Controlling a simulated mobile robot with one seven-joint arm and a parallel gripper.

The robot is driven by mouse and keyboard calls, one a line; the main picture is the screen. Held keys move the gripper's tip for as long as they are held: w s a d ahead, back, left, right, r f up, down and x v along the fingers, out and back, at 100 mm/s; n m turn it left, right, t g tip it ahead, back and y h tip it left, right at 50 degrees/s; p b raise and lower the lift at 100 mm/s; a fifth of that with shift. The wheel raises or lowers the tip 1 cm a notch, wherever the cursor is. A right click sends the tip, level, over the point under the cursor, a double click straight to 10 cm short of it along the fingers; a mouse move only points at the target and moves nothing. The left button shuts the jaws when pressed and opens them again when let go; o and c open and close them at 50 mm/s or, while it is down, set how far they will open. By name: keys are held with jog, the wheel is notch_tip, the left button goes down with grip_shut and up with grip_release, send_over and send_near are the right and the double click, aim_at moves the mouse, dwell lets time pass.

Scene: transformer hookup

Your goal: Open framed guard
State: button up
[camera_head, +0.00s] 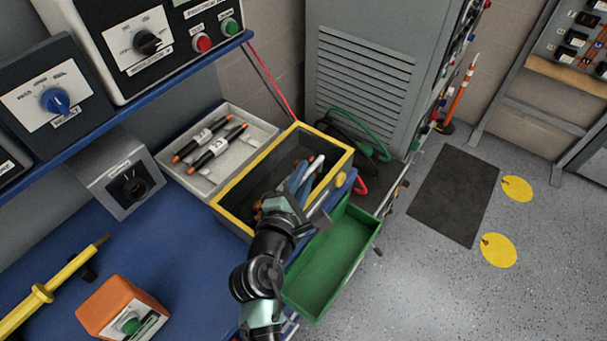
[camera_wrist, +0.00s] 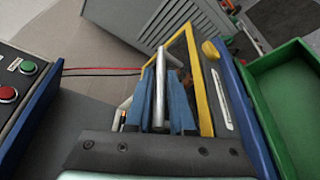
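The framed guard (camera_head: 232,188) has a yellow frame around a dark, see-through-looking panel over a box at the back of the blue bench. In the wrist view its yellow frame (camera_wrist: 199,85) runs along the right of my fingers. A pale grey bar handle (camera_head: 316,164) stands off it near its right side; it also shows in the wrist view (camera_wrist: 160,75). My gripper (camera_head: 300,178) reaches over the guard, its blue fingers (camera_wrist: 166,95) on either side of the bar and close against it. My wrist hides part of the guard, and I cannot tell whether it is raised at all.
A green open tray (camera_head: 330,262) is right beside my wrist. A grey tray (camera_head: 262,130) with black probes lies behind left. An orange button box (camera_head: 122,308) and a yellow tool (camera_head: 42,294) lie on the bench. A grey cabinet (camera_head: 365,80) stands behind; floor right is mostly free.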

grip_shut()
dwell(1.1)
